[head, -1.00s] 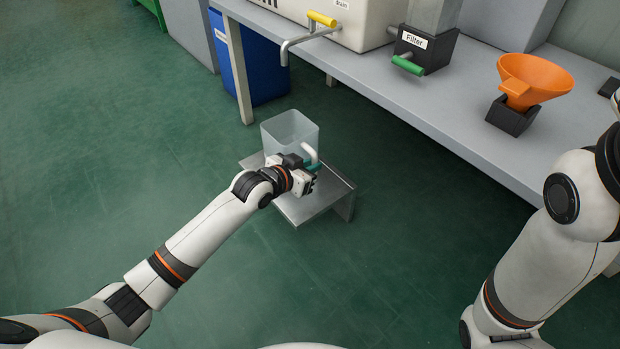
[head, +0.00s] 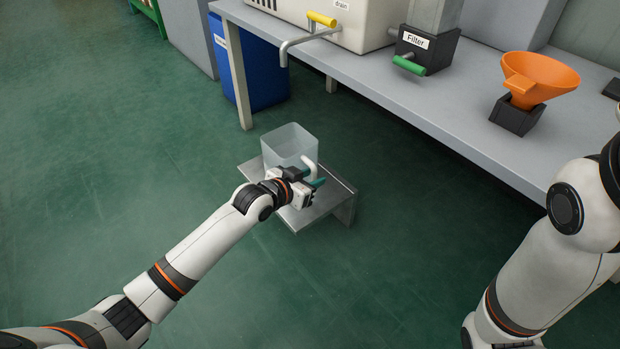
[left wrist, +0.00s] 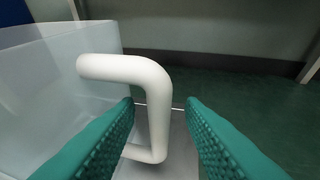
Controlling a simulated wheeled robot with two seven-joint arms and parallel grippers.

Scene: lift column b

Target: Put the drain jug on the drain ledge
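The drain jug (head: 287,143), a translucent square container with a white handle (head: 310,165), stands upright on the drain ledge (head: 318,209), a grey metal plate low beside the bench. My left gripper (head: 318,183) is at the jug's handle side, above the ledge. In the left wrist view the handle (left wrist: 157,110) lies between the two green fingers (left wrist: 162,125), which are spread with a clear gap on the right side. The jug's wall (left wrist: 60,80) fills the left of that view. My right arm shows at the right of the head view, but its gripper is out of frame.
The grey bench (head: 440,115) runs behind and right, with a yellow-handled drain tap (head: 320,20), a Filter box (head: 425,48) with a green handle, and an orange funnel (head: 538,80) on it. A blue bin (head: 258,75) stands behind the jug. Green floor is free at left.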

